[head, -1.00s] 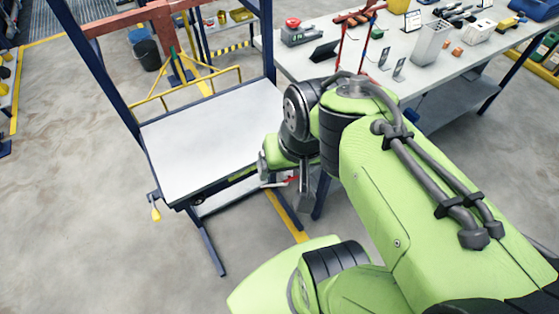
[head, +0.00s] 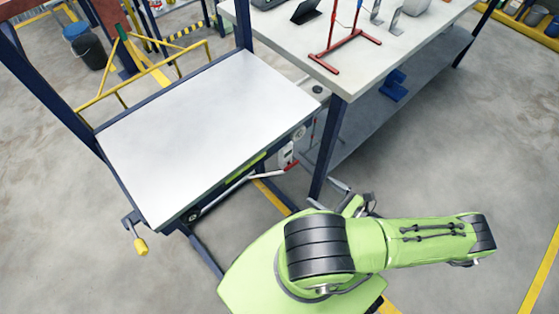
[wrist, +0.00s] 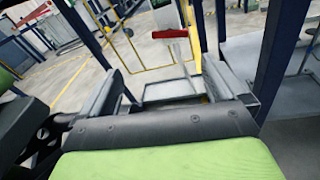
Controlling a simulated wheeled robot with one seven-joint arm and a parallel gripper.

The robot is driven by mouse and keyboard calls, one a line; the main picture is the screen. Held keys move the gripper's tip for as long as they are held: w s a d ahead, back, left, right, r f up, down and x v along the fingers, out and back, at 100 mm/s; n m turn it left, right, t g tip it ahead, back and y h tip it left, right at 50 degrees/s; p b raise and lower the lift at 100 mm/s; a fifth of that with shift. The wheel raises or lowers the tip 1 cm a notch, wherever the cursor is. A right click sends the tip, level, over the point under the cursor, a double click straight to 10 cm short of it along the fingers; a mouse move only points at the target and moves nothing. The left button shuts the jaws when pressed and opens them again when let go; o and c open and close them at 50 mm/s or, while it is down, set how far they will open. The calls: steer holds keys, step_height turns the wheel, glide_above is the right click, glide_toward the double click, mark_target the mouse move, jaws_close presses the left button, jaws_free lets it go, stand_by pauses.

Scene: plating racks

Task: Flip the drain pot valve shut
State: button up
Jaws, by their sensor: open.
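A red lever handle (head: 291,167) shows at the front right corner of the white-topped table, below a small pale fitting (head: 286,152). I take it for the drain pot valve; its pot is not clear. In the wrist view the red handle (wrist: 170,33) lies roughly level, beyond the fingertips, with the pale fitting (wrist: 168,15) above it. My gripper (wrist: 163,75) is open and empty, its two grey fingers wide apart. In the head view my gripper (head: 328,195) is low, in front of and right of the red handle, apart from it.
The white-topped table (head: 190,120) has dark blue legs; a yellow-ended handle (head: 141,246) hangs at its left front. A workbench (head: 340,70) with a blue leg (head: 325,150) stands close on the right. Open floor (head: 90,190) lies at left.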

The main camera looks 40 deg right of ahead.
mark_target(292, 167)
steer(key=w+m, duration=0.1)
steer(key=w, duration=0.4)
steer(key=w+f+h+b, duration=0.1)
steer(key=w, duration=0.5)
steer(key=w+m+t+h, duration=0.1)
steer(key=w, duration=0.4)
steer(key=shift+w+a+f+m+b, duration=0.15)
steer(key=shift+a+m+b, duration=0.15)
steer(key=shift+c, duration=0.5)
